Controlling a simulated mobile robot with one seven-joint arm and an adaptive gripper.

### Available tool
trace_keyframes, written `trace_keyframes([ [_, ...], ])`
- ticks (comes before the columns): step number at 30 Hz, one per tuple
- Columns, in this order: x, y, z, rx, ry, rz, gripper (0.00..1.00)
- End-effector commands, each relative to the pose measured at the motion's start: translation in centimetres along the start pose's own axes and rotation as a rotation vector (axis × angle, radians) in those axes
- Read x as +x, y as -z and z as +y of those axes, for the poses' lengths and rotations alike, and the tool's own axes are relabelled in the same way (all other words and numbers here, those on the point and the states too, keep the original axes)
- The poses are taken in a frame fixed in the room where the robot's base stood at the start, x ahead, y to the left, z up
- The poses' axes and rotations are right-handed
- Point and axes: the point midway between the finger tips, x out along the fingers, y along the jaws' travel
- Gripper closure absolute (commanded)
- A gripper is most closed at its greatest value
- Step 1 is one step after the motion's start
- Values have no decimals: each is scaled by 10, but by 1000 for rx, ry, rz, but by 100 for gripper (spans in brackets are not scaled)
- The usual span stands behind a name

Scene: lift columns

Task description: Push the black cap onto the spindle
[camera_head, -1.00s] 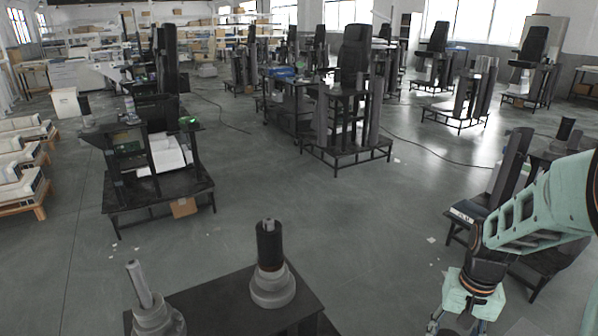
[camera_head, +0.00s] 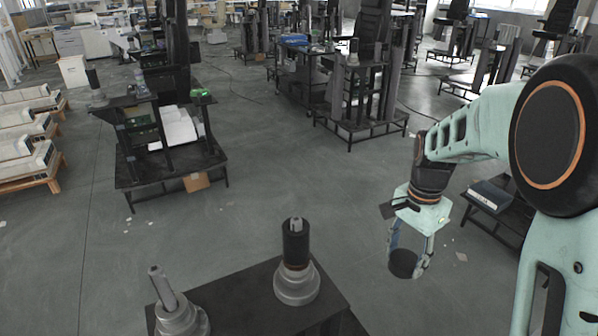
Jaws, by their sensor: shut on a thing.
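The black cap (camera_head: 403,264) is a short dark cylinder held between the fingertips of my gripper (camera_head: 407,261). My gripper is shut on it, pointing down, over the floor to the right of the near table. A bare grey spindle (camera_head: 161,284) stands on a stepped round base at the lower left, tilted slightly in the picture. A second spindle (camera_head: 297,224) stands on the table to its right, with a black sleeve (camera_head: 296,246) around it and its grey tip showing. The cap is apart from both spindles.
The near dark table (camera_head: 245,300) carries both spindle bases. A dark stand with a book or box (camera_head: 490,194) is at the right, behind my arm. Other workstations (camera_head: 165,140) stand farther back. The floor between them and the near table is mostly clear.

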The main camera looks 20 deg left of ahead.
Motion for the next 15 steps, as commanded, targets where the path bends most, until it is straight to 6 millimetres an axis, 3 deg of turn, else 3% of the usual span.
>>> trace_keyframes([
  [3, -27, -15, -28, 105, 3, 3, 79],
  [15, -104, -85, -106, 489, 5, 2, 79],
])
